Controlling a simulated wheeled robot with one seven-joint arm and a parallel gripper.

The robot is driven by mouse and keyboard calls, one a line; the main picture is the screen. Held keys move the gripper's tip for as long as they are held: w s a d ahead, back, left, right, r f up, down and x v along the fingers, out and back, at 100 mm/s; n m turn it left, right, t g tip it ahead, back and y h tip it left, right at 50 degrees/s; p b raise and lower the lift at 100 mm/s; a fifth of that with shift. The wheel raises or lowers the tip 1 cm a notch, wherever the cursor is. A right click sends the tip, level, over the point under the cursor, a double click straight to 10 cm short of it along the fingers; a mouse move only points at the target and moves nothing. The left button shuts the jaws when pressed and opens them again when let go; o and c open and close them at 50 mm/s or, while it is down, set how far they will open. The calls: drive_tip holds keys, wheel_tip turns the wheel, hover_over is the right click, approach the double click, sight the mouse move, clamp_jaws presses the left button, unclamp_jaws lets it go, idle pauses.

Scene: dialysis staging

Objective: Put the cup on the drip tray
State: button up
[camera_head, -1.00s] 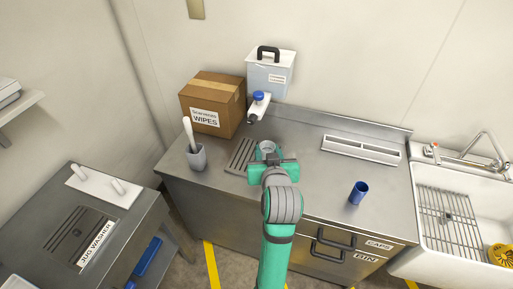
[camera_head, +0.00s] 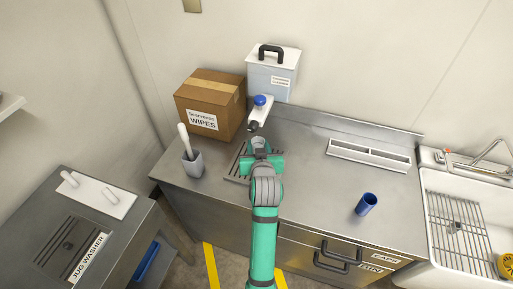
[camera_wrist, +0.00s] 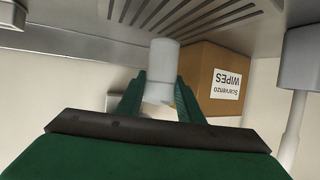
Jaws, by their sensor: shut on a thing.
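A small pale grey cup (camera_head: 259,144) is held in my gripper (camera_head: 262,163), over the counter. In the wrist view the cup (camera_wrist: 162,68) stands between the two green fingers (camera_wrist: 160,98), which are shut on it. The drip tray (camera_head: 238,168) is a slotted grey metal plate on the counter. The gripper and cup are at its right part in the head view, partly covering it. Its slots (camera_wrist: 180,10) show at the top of the wrist view, which looks upside down. I cannot tell whether the cup touches the tray.
A dispenser with a blue cap (camera_head: 260,101) stands just behind the cup. A wipes box (camera_head: 210,105) and a grey holder with a white-handled brush (camera_head: 194,163) are to the left.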

drive_tip(key=f, duration=0.1)
drive_tip(key=w+f, duration=0.1)
drive_tip(key=f, duration=0.1)
drive_tip(key=shift+w+a, duration=0.1)
drive_tip(key=shift+a, duration=0.05)
drive_tip(key=shift+f, duration=0.6)
drive_tip(key=o, duration=1)
drive_tip(key=shift+f, duration=0.15)
